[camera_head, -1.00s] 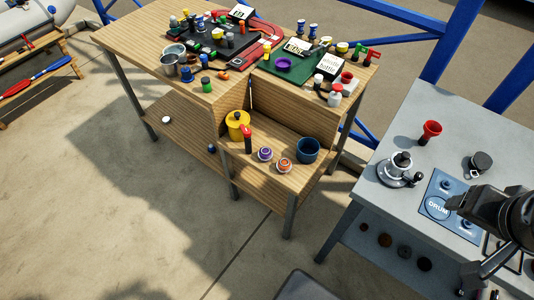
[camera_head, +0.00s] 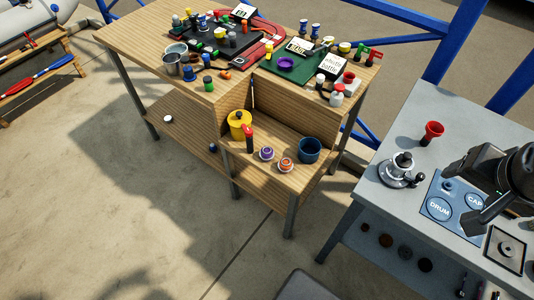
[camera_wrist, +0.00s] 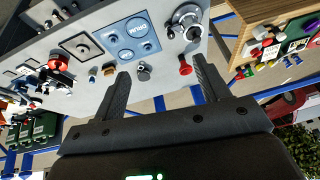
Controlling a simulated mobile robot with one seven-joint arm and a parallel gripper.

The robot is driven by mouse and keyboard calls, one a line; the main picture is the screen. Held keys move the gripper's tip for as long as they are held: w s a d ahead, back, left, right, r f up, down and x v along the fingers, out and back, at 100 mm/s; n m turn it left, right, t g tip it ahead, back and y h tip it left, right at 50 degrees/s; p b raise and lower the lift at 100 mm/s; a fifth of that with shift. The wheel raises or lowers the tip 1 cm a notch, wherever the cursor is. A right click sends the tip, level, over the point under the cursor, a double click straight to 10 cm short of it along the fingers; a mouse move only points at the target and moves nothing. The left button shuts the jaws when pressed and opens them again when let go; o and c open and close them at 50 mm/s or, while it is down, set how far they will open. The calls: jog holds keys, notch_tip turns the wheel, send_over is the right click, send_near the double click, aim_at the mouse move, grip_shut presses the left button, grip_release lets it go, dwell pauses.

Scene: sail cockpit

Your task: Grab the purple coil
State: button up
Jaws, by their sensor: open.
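A small purple coil (camera_head: 267,153) with a pale rim sits on the lower step of the wooden bench in the head view. It is beside a similar orange coil (camera_head: 286,164). A purple ring-shaped piece (camera_head: 286,63) lies on the green board on the upper level. My gripper (camera_head: 476,168) is over the grey table at the right, well apart from the purple coil. In the wrist view my gripper (camera_wrist: 161,70) has its two fingers wide apart with nothing held between them. I cannot make out the purple coil in the wrist view.
A yellow pot (camera_head: 239,124), a red-topped dark bottle (camera_head: 249,140) and a blue cup (camera_head: 308,150) stand around the coils. The grey table (camera_head: 372,205) bears a winch (camera_head: 402,170), a red funnel-like piece (camera_head: 432,132) and a blue panel. The floor before the bench is clear.

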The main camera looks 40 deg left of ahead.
jog(key=w+a+f+m+g, duration=0.1)
jog(key=w+a+f, duration=0.2)
jog(key=w+a, duration=0.35)
jog(key=w+a+f+m+g, duration=0.1)
jog(key=w+a+f, duration=0.25)
jog(key=a, duration=0.65)
jog(key=w+a+f+m+g, duration=0.1)
jog(key=w+a+f, duration=0.2)
jog(key=w+a, duration=0.45)
jog(key=m+g, duration=0.2)
send_over(266, 150)
jog(key=w, duration=0.1)
notch_tip(266, 150, down, 23)
jog(key=shift+h, duration=0.4)
notch_tip(266, 150, down, 5)
jog(key=shift+d+f, duration=0.1)
jog(key=shift+s+f, duration=0.25)
jog(key=shift+f, duration=1.1)
jog(key=shift+s+f, duration=0.25)
jog(key=shift+f, duration=1.05)
jog(key=shift+c, duration=0.6)
jog(key=c, duration=0.8)
